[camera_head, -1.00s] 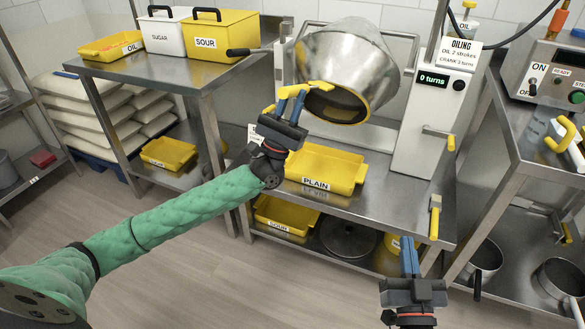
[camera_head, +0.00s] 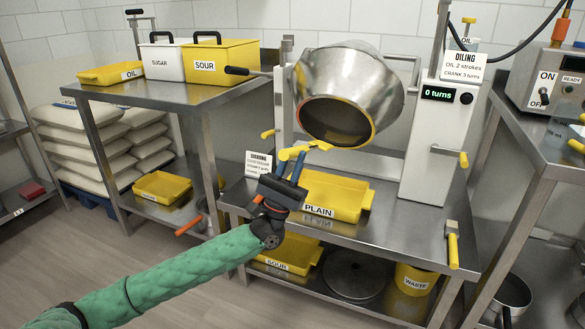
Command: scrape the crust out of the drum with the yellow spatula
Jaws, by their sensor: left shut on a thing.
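The steel drum (camera_head: 355,78) hangs tilted in its frame, its round mouth facing forward and down with a yellow to orange rim. The inside (camera_head: 337,121) looks dark and brownish; I cannot make out the crust clearly. My left gripper (camera_head: 291,166) is shut on the yellow spatula (camera_head: 306,149), below and left of the drum mouth. The spatula lies roughly crosswise, its right end just below the rim in the picture, seemingly apart from it. The gripper's fingers partly hide the spatula. My right gripper is out of view.
The yellow PLAIN tray (camera_head: 335,196) sits on the steel table under the drum. The white crank post (camera_head: 432,140) stands to the right, reading 0 turns. A yellow WASTE bin (camera_head: 415,279) and a SOUR tray (camera_head: 287,255) are on the lower shelf. A sign (camera_head: 258,164) stands left.

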